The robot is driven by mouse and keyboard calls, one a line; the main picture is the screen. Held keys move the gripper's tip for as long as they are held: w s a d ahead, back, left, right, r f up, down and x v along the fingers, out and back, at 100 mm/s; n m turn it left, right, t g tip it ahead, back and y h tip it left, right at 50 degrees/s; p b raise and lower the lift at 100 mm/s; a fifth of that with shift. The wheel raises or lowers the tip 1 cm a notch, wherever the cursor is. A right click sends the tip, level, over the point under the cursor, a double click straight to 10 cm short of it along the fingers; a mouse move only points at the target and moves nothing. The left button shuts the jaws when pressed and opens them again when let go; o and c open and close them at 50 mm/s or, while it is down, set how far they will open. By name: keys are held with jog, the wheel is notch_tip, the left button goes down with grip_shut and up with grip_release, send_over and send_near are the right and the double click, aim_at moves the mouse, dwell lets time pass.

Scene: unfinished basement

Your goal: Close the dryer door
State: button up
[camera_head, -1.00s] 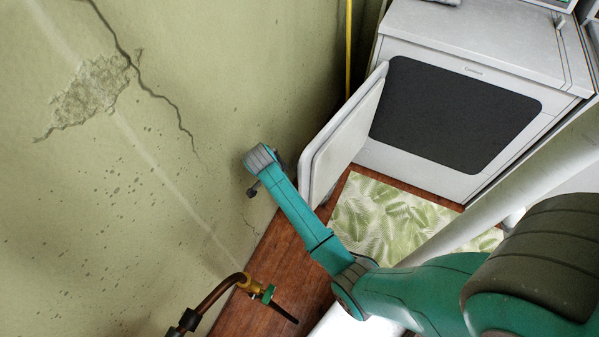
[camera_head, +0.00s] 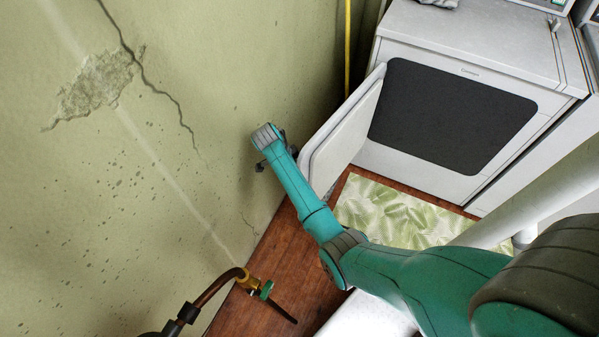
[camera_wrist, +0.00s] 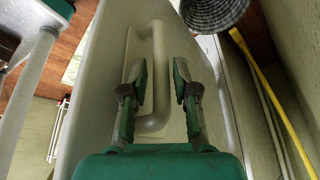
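The white dryer (camera_head: 560,70) stands at the upper right in the head view, with a large dark opening (camera_head: 445,115) in its front. Its white door (camera_head: 345,140) stands wide open, hinged at the left side of the opening and swung out near the wall. In the wrist view the door's outer face (camera_wrist: 105,75) fills the middle, with a raised handle (camera_wrist: 158,75) on it. My gripper (camera_wrist: 162,85) is open, its two fingers apart in front of the handle. Contact with the door cannot be told. In the head view the gripper is mostly hidden behind the wrist (camera_head: 268,140).
The green cracked wall (camera_head: 130,190) is close on the left. A pipe with a green valve (camera_head: 262,290) juts out below. A leaf-pattern mat (camera_head: 395,212) lies before the dryer. A white pipe (camera_head: 540,190) slants at the right. A yellow pipe (camera_wrist: 270,95) runs along the wall.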

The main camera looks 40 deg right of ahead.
jog(key=shift+x, duration=1.7)
grip_shut()
